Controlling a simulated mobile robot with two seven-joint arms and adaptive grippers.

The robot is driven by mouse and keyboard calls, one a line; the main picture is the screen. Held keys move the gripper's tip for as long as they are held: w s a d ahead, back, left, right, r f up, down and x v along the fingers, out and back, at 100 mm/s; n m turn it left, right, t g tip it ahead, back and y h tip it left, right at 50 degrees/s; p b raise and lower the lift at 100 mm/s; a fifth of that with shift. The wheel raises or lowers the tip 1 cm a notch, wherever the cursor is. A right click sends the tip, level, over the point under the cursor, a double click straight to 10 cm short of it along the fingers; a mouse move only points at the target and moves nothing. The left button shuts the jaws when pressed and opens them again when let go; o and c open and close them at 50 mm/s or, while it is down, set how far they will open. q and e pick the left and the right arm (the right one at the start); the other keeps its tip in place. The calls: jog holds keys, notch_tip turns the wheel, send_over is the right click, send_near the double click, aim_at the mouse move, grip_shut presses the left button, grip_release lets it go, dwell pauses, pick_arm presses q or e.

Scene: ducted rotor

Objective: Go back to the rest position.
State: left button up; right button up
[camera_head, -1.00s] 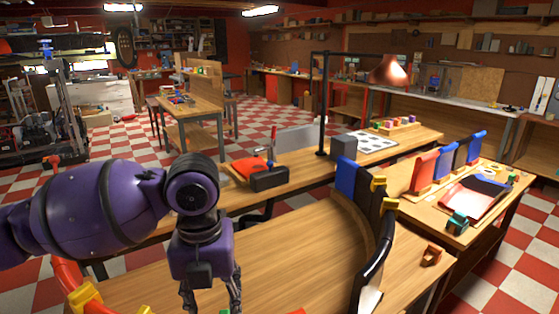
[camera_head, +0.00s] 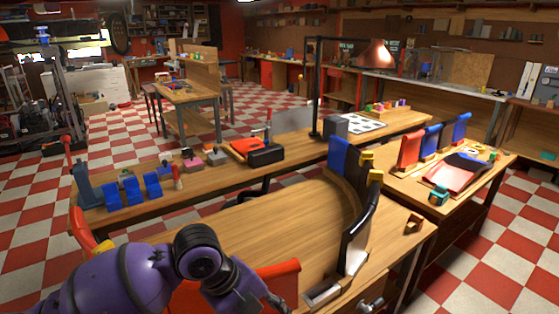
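My purple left arm comes in low from the left. Its gripper (camera_head: 276,302) is a small dark shape at the bottom edge, partly cut off, so I cannot tell whether it is open or shut. It is close to a red panel (camera_head: 282,276) at the front of the wooden table (camera_head: 245,225). On the table's right side stands a curved wooden wall (camera_head: 347,200) with a black edge, a blue block (camera_head: 339,155) and yellow clips (camera_head: 367,155). My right gripper is not in view.
A side table (camera_head: 395,187) at right holds red and blue upright pieces and a red tray (camera_head: 450,173). Checkered floor lies around.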

pick_arm(q)
jog(key=s+a+f+n+t+h, duration=0.1)
jog(key=s+f+n+t, duration=0.15)
jog(key=f+n, duration=0.6)
jog(key=s+a+f+n+t+h, duration=0.15)
jog(key=f+n+t, duration=0.25)
jog(key=f+n, duration=0.45)
jog(key=s+a+f+n+y, duration=0.3)
jog(key=s+a+f+n, duration=0.2)
jog(key=s+a, duration=0.2)
jog(key=s+a+f+n+t+y, duration=0.1)
jog(key=s+a+f+n+y, duration=0.2)
jog(key=s, duration=0.7)
jog(key=a+f+n, duration=0.2)
jog(key=a, duration=0.2)
jog(key=shift+s+y, duration=0.15)
jog(key=shift+y, duration=0.2)
jog(key=shift+f, duration=0.1)
